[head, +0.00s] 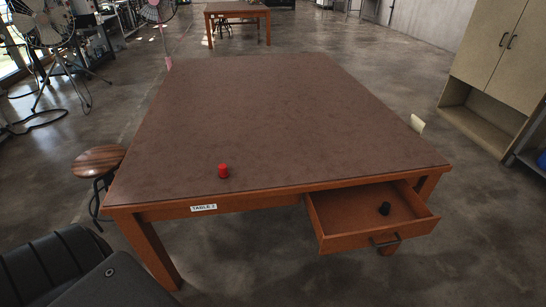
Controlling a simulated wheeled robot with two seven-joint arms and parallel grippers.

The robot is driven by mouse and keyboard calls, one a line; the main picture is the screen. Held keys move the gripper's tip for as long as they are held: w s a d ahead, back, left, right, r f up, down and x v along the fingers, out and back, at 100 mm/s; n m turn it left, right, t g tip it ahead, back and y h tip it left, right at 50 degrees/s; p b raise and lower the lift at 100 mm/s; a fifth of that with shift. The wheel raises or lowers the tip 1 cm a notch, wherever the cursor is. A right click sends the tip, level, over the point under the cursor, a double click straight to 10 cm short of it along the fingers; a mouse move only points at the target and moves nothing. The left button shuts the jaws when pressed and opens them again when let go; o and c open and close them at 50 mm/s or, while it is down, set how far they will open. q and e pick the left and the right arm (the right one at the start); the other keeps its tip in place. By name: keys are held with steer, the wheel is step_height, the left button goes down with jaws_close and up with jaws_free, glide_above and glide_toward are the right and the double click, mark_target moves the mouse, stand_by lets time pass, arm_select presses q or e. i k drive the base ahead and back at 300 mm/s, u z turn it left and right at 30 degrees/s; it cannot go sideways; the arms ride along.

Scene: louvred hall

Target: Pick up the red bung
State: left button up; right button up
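The red bung (223,171) is a small red cylinder standing upright on the brown table top (270,110). It is close to the table's front edge, left of the middle, above the label on the front rail. Nothing touches it. Neither of my grippers shows in the head view. Only dark grey parts, which look like my own body, show at the lower left.
A drawer (350,242) at the table's front right is pulled open, with a small black object (384,209) inside. A round stool (99,161) stands at the table's left. A cabinet (495,60) is at the right. The rest of the table top is clear.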

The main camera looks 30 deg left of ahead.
mark_target(224, 173)
steer(key=u, duration=1.05)
steer(key=k, duration=0.45)
steer(key=u, duration=0.4)
steer(key=i, duration=0.55)
steer(key=z, duration=0.1)
steer(key=k, duration=0.45)
steer(key=u, duration=1.15)
steer(key=i, duration=1.2)
steer(key=z, duration=0.4)
